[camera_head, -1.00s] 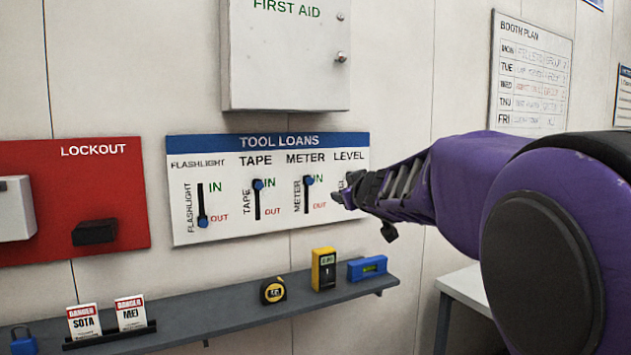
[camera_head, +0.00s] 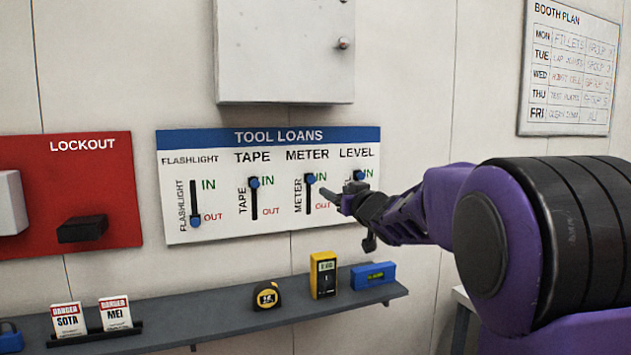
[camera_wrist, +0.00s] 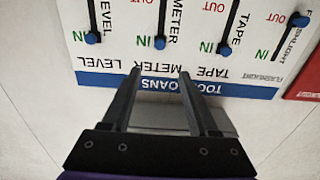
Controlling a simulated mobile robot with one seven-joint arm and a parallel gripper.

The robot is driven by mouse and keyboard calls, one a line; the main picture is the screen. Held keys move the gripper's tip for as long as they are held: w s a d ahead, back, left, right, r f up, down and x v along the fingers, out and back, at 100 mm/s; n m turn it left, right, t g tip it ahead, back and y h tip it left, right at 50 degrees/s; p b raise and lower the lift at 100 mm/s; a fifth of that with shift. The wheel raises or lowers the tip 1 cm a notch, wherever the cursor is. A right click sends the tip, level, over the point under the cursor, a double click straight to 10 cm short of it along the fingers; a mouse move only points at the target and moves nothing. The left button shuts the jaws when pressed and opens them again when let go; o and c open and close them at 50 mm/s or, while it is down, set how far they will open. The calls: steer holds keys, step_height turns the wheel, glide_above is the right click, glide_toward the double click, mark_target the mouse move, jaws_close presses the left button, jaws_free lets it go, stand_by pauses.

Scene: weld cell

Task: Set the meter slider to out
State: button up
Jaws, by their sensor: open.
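The Tool Loans board (camera_head: 270,222) hangs on the wall with a row of blue slider knobs in dark vertical slots. The meter slider knob (camera_head: 310,178) is at the top of its slot, beside IN. My gripper (camera_head: 330,198) is open and empty, just right of and below that knob in the head view. In the wrist view, which is upside down, my gripper's two fingers (camera_wrist: 159,72) point at the board. The meter knob (camera_wrist: 160,42) lies beyond the fingertips, between their lines. The fingers appear apart from it; the exact gap is unclear.
The tape knob (camera_head: 254,182) and level knob (camera_head: 359,175) are at IN; the flashlight knob (camera_head: 195,220) is at OUT. A grey shelf (camera_head: 220,318) below holds a tape measure, yellow meter (camera_head: 323,275) and blue level. A first aid cabinet (camera_head: 284,50) is above.

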mark_target(312, 179)
steer(key=p+x, duration=0.3)
steer(key=x, duration=1.2)
steer(key=shift+w, duration=0.15)
jaws_close()
stand_by(1.0)
